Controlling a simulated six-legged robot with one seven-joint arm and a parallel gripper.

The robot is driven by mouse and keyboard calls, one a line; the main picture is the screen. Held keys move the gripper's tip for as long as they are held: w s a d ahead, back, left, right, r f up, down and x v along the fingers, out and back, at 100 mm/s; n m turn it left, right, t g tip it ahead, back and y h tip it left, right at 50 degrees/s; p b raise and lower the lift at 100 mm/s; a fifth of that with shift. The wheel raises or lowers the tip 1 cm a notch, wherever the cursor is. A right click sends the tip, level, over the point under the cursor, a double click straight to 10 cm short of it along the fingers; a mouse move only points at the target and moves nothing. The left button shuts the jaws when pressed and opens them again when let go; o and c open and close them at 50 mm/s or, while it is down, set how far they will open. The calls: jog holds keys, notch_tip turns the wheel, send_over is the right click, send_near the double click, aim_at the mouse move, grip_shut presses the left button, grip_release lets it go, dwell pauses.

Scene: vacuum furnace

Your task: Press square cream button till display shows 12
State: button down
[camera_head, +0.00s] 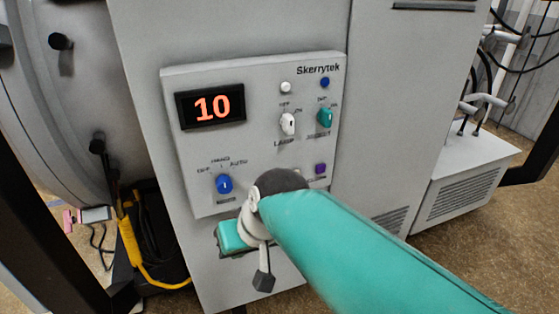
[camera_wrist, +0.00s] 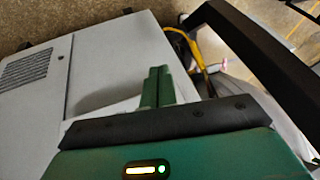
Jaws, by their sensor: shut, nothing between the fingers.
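The display (camera_head: 211,107) on the grey Skerrytek control panel (camera_head: 262,85) reads 10 in orange-red digits. I cannot make out a square cream button in either view; my arm and wrist cover the lower middle of the panel. My gripper (camera_wrist: 158,75) is shut and empty, its two green fingers together in front of a pale grey surface. Whether the fingertips touch that surface I cannot tell. In the head view my wrist is in front of the panel's lower edge, and the fingertips cannot be made out there.
The panel also has a round white button (camera_head: 286,88), a round blue button (camera_head: 325,82), a white knob (camera_head: 288,124), a teal knob (camera_head: 325,118), a blue knob (camera_head: 224,184) and a purple square button (camera_head: 320,169). A yellow hose (camera_head: 130,245) lies at the left.

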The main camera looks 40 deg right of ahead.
jog(key=w+d+f+m+t, duration=0.1)
jog(key=d+f+m+t, duration=0.1)
jog(key=d+m, duration=0.4)
jog(key=w+d+f+m+t, duration=0.1)
jog(key=d+m, duration=0.4)
jog(key=d, duration=1.2)
jog(key=shift+w+d+f+m+t+h, duration=0.15)
jog(key=shift+w+f+m+t+h, duration=0.25)
jog(key=shift+t, duration=0.4)
jog(key=w+d, duration=0.2)
jog(key=w, duration=0.6)
jog(key=shift+w+d, duration=0.2)
jog(key=shift+w, duration=0.1)
jog(key=shift+w+d, duration=0.1)
jog(key=shift+w, duration=0.2)
